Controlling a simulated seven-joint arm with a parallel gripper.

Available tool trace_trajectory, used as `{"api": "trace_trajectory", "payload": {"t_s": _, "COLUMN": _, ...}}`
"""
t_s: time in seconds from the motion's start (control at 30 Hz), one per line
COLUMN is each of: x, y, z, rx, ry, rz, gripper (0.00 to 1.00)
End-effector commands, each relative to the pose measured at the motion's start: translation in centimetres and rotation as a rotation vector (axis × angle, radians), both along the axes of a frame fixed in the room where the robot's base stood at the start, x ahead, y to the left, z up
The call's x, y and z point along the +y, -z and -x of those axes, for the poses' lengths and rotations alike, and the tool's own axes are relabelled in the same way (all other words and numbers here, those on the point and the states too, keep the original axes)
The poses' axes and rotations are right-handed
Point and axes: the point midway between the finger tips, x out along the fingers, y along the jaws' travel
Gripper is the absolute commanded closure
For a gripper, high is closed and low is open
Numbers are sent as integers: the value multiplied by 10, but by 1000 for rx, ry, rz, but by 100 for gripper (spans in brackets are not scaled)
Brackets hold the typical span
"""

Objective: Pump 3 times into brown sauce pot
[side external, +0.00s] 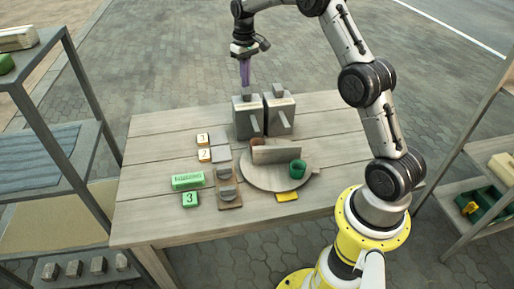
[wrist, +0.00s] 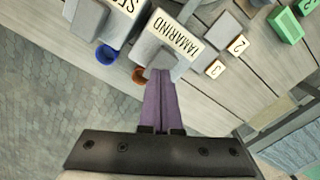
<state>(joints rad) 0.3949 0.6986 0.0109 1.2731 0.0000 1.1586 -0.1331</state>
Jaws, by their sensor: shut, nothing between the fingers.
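My gripper (side external: 244,82) points straight down with its purple fingers together and empty. In the side view it is above the left of two grey box-shaped dispensers (side external: 247,122); the other dispenser (side external: 281,122) stands to its right. In the wrist view the fingers (wrist: 160,82) overlap the grey pump top of the dispenser labelled TAMARIND (wrist: 178,38); I cannot tell whether they touch it. The brown sauce pot (wrist: 138,75) shows beside that dispenser, partly hidden. In the side view the brown pot (side external: 257,141) is half hidden behind a spout.
A blue pot (wrist: 106,54) sits by the other dispenser (wrist: 88,18). A round grey board (side external: 262,183) carries a green pot (side external: 298,169) and an upright panel (side external: 276,154).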

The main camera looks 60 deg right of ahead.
Motion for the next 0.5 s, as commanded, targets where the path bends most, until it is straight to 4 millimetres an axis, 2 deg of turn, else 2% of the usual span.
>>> {"api": "trace_trajectory", "payload": {"t_s": 0.5, "x": 0, "y": 13, "z": 0, "rx": 0, "ry": 0, "rz": 0, "gripper": 100}}
